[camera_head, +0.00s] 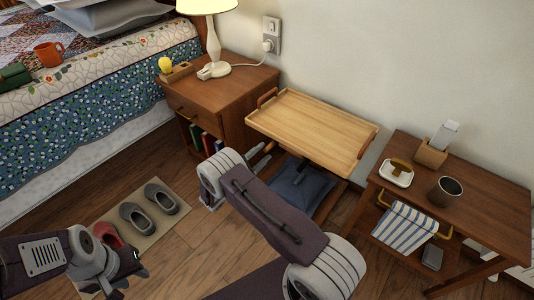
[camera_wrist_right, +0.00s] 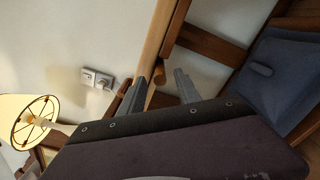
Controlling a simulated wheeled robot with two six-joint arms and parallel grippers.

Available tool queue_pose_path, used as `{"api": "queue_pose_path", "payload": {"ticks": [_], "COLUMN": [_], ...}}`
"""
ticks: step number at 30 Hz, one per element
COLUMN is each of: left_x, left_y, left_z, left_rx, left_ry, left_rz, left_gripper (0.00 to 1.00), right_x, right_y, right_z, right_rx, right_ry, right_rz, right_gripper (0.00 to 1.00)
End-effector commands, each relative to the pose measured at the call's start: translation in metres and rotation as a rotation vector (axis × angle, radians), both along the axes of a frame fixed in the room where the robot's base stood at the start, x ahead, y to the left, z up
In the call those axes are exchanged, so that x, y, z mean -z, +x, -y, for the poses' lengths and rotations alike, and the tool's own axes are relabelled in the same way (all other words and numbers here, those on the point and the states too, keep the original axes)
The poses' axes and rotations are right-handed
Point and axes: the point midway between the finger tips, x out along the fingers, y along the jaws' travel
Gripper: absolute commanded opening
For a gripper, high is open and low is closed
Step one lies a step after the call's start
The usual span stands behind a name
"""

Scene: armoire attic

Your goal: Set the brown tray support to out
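A light wood tray (camera_head: 312,128) with brown handles stands level between the two wooden side tables. Its brown support is mostly hidden under it in the head view; brown wooden bars (camera_wrist_right: 210,45) show below the tray edge in the right wrist view. A small rounded brown wooden piece (camera_wrist_right: 158,74) sits at that edge, between and beyond my right fingertips. My right gripper (camera_wrist_right: 158,88) is open with its fingers apart, and it also shows near the tray's left end (camera_head: 262,155). My left gripper (camera_head: 128,280) is low over the floor at left, its opening unclear.
A nightstand (camera_head: 222,95) with a lamp (camera_head: 213,40) stands behind left. A side table (camera_head: 470,205) with a cup (camera_head: 446,190) and striped cloth (camera_head: 404,225) stands at right. A blue cushion (camera_head: 300,190) lies under the tray. Grey slippers (camera_head: 160,198) lie on a mat.

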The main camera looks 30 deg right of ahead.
Motion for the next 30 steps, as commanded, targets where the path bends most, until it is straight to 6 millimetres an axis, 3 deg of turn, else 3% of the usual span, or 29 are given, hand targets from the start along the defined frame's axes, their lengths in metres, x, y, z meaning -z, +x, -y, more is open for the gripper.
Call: {"api": "queue_pose_path", "payload": {"ticks": [1, 6, 14, 15, 19, 30], "left_x": [0.009, 0.015, 0.015, 0.015, 0.015, 0.015], "left_y": [0.000, 0.000, 0.000, 0.000, 0.000, 0.000], "left_z": [0.000, 0.000, 0.000, 0.000, 0.000, 0.000], "left_rx": [0.000, 0.000, 0.000, 0.000, 0.000, 0.000], "left_ry": [0.000, 0.000, 0.000, 0.000, 0.000, 0.000], "left_rz": [0.000, 0.000, 0.000, 0.000, 0.000, 0.000], "left_gripper": [0.36, 0.36, 0.36, 0.36, 0.36, 0.36], "right_x": [0.005, 0.002, 0.000, 0.000, 0.000, 0.000], "right_y": [0.003, 0.011, 0.012, 0.012, 0.012, 0.012], "right_z": [0.010, 0.027, 0.030, 0.030, 0.030, 0.030], "right_rx": [0.004, 0.002, 0.000, 0.000, 0.000, 0.000], "right_ry": [0.001, 0.000, 0.000, 0.000, 0.000, 0.000], "right_rz": [0.001, 0.000, -0.001, -0.001, -0.001, -0.001], "right_gripper": [0.40, 0.40, 0.40, 0.37, 0.01, 0.00]}}
